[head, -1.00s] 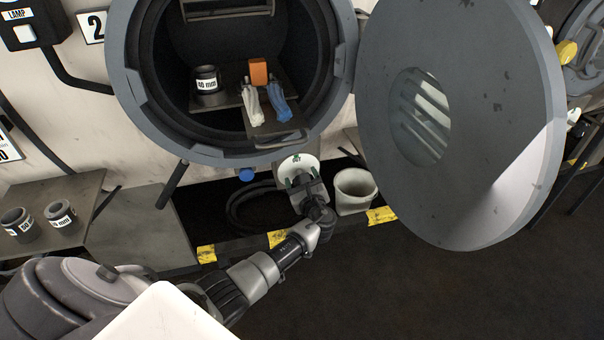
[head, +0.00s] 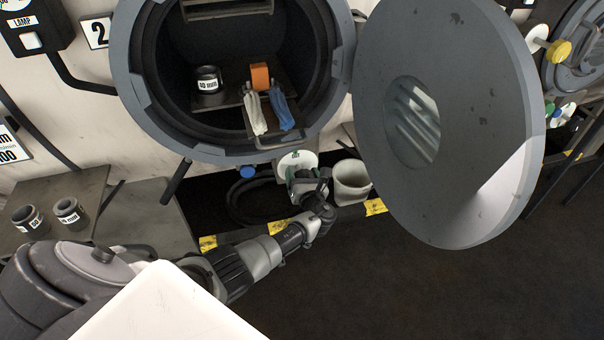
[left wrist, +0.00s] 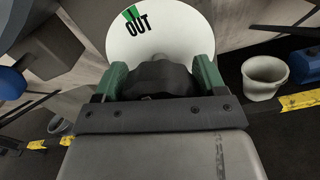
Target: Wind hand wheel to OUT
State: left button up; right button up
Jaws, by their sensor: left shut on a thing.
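The white round dial (head: 296,160) lies below the open vessel mouth, partly hidden by my left gripper (head: 300,177). In the left wrist view the dial (left wrist: 178,38) carries a black OUT label with a green mark (left wrist: 131,14) at its upper left edge. My left gripper (left wrist: 160,76) has its green-tipped fingers on either side of the dark hand wheel (left wrist: 158,80) in front of the dial and is shut on it. Much of the wheel is hidden by the gripper. My right gripper is not in view.
The open round door (head: 455,120) hangs to the right, above my arm. A pale pot (head: 351,182) stands close right of the gripper. A blue knob (head: 248,172) is to its left. The vessel (head: 135,100) holds a dark weight, an orange block and cloths.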

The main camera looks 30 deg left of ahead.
pick_arm(q)
jog(key=shift+s+f, duration=0.1)
jog(key=shift+f, duration=0.15)
jog(key=o, duration=0.9)
jog(key=shift+r, duration=0.15)
jog(key=v, duration=1.1)
jog(key=shift+p, duration=0.35)
